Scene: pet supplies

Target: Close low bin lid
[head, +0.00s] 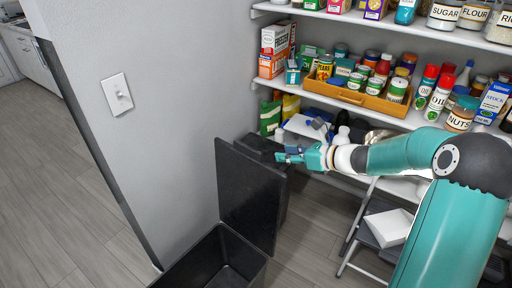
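The low bin (252,272) is black and stands on the floor at the bottom of the head view, its top open and its inside looking empty. Its lid (248,195) is a black panel that stands up steeply at the bin's far side, near the grey wall. My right gripper (283,156), teal and dark, is by the lid's upper right edge. It looks small and partly dark there, so I cannot tell whether its fingers are open or whether they touch the lid. My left gripper is not in view.
Shelves (340,100) with jars, cans and a wooden tray (350,97) stand behind my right arm. A folding step stool (380,226) with a white box (389,227) on it is at the right. A dark container is partly hidden behind the lid. Floor is bare between bin and stool.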

